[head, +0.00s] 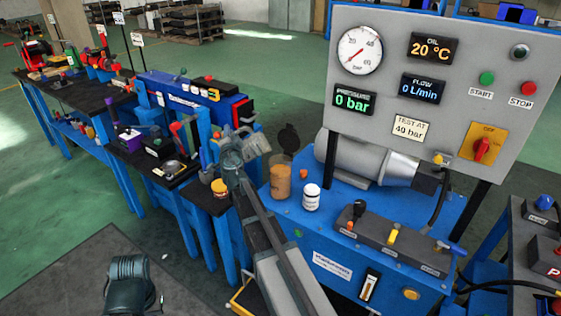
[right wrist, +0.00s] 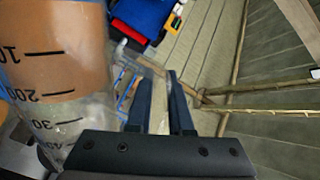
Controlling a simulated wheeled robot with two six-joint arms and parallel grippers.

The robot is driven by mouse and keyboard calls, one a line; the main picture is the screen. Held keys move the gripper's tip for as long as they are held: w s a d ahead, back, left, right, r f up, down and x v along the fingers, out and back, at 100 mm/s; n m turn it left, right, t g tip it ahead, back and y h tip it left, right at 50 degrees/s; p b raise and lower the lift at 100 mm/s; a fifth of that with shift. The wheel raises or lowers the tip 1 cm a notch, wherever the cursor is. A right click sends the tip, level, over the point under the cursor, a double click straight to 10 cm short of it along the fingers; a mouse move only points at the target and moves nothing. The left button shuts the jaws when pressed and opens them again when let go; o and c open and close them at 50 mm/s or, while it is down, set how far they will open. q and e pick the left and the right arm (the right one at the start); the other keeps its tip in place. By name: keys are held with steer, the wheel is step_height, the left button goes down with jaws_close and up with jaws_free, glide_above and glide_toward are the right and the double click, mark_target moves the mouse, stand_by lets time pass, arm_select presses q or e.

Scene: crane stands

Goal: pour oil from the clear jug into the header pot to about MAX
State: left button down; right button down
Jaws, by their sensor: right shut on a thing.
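My right gripper (head: 238,158) reaches to the left edge of the blue unit and is shut. A pale, see-through shape at its tip looks like the clear jug (head: 257,143); its outline is hard to read. In the right wrist view the jug (right wrist: 80,108) fills the left side, with black scale marks and amber in its upper part. The fingers (right wrist: 160,105) point up beside it; their contact is unclear. An amber-filled, clear-topped vessel, apparently the header pot (head: 280,183), stands on the unit beside the jug. No MAX mark is readable. My left gripper (head: 128,285) is low at left.
A white bottle (head: 311,197) stands right of the pot. A lever block (head: 395,238) and the gauge panel (head: 440,85) are further right. Blue benches with tools and a small jar (head: 219,188) lie left.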

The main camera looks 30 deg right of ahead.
steer(key=shift+s+d+r+m+p, duration=0.15)
steer(key=shift+d+r+m+p, duration=0.25)
steer(key=shift+r+p, duration=0.2)
steer(key=shift+s+d+r+m+p, duration=0.1)
steer(key=shift+d+r+m+p, duration=0.15)
steer(key=shift+r+m+p, duration=0.3)
stand_by(1.5)
steer(key=shift+s+d+r, duration=0.15)
steer(key=shift+d+r, duration=0.05)
steer(key=shift+d, duration=0.1)
stand_by(0.5)
